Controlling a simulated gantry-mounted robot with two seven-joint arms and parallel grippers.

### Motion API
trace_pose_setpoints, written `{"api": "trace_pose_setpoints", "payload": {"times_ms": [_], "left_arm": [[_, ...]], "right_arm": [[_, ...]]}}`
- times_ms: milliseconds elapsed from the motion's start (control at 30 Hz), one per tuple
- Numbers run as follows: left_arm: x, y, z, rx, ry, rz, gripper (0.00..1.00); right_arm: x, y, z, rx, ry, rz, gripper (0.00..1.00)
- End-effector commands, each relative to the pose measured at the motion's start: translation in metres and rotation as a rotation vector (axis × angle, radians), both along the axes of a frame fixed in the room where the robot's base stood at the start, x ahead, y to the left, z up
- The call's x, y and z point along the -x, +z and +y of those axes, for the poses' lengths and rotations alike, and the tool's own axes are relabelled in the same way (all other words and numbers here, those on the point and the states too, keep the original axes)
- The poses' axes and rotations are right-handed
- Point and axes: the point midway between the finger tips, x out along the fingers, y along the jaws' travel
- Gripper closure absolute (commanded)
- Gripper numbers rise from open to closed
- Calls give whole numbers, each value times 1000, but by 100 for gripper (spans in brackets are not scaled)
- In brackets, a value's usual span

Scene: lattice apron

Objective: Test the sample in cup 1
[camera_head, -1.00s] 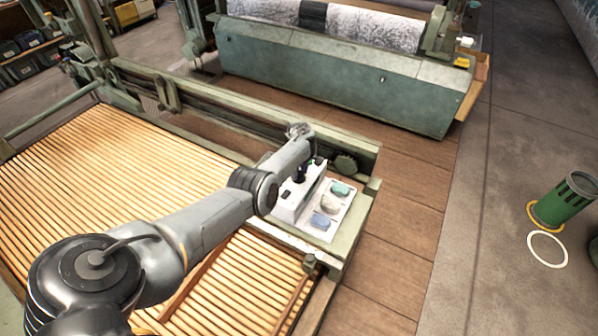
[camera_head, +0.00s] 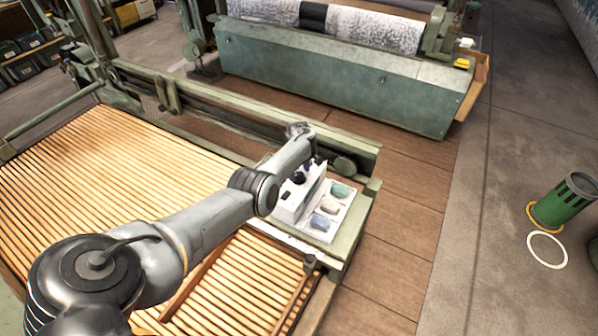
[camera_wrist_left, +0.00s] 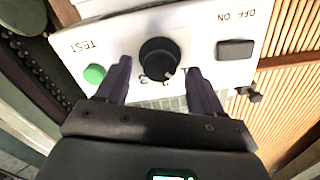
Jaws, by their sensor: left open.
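A white test device (camera_head: 291,205) stands on the green ledge of the machine. In the left wrist view its panel (camera_wrist_left: 200,45) appears upside down, with a black round dial (camera_wrist_left: 158,58), a green TEST button (camera_wrist_left: 95,74) and a black OFF/ON switch (camera_wrist_left: 235,49). A white mark on the dial points to its lower right; digits beside it are only partly readable. My left gripper (camera_wrist_left: 158,67) is open, its dark fingers on either side of the dial; I cannot tell whether they touch it. Beside the device, a white tray (camera_head: 318,235) holds green (camera_head: 339,190), pale (camera_head: 329,205) and blue (camera_head: 320,222) samples. Cup numbers are unreadable.
A wooden slatted bed (camera_head: 90,170) fills the left. A green machine with a patterned roll (camera_head: 370,30) stands at the back. A green cylinder (camera_head: 565,200) and a white ring (camera_head: 547,250) are on the floor at right.

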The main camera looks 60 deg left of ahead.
Motion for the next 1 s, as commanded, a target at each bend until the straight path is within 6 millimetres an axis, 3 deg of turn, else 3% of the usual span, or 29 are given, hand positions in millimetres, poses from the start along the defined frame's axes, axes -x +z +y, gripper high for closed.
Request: {"api": "trace_pose_setpoints", "payload": {"times_ms": [200,500,700,1000], "left_arm": [[0,40,0,-1,1,-1,33],[0,84,0,-1,0,-1,33],[0,97,0,0,0,0,33],[0,98,0,1,0,0,33]], "right_arm": [[0,24,0,0,0,0,100],[0,43,0,0,0,0,100],[0,47,0,0,0,0,100],[0,47,0,0,0,0,100]]}}
